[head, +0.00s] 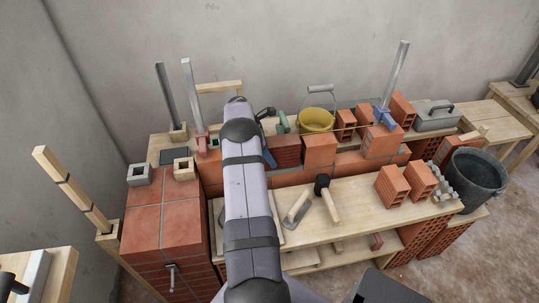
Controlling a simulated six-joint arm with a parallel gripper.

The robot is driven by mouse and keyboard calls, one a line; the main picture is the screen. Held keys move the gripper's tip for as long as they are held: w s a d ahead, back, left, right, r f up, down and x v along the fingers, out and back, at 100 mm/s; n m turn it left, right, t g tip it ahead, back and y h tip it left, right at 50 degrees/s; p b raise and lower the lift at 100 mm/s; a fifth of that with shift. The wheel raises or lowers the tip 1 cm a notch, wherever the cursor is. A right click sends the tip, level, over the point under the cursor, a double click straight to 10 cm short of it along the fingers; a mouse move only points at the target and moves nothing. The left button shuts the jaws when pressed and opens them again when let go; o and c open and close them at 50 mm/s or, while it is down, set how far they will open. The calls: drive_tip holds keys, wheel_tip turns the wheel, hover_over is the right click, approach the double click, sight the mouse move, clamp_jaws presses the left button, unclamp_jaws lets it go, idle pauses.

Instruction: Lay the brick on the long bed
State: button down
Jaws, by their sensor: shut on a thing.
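A dark red brick (286,150) shows just right of my arm, at the wall in the middle of the head view. My gripper (269,156) is largely hidden behind my arm; a slim blue part of it seems to show against the brick's left end, and it is shut on the brick. The long bed, a low brick course with grey joints (292,178), runs left to right behind the front bench. The brick appears over or at this course; I cannot tell whether it touches. An orange block (320,150) stands close to its right.
A tiled brick pier (164,218) stands at left. The wooden bench (352,207) in front holds a trowel (297,208), a mallet (328,197) and hollow blocks (393,187). Behind are a yellow bucket (316,121) and upright metal posts (396,75). A dark bucket (475,177) is at right.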

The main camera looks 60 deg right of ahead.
drive_tip(key=shift+w+d+f+b, duration=0.1)
drive_tip(key=shift+f+b, duration=0.15)
drive_tip(key=shift+b, duration=0.05)
idle(0.4)
drive_tip(key=c, duration=0.9)
unclamp_jaws()
drive_tip(key=shift+o, duration=0.5)
drive_tip(key=shift+a+f, duration=0.2)
drive_tip(key=shift+b+v, duration=0.7)
drive_tip(key=shift+v, duration=3.15)
drive_tip(key=shift+d, duration=0.15)
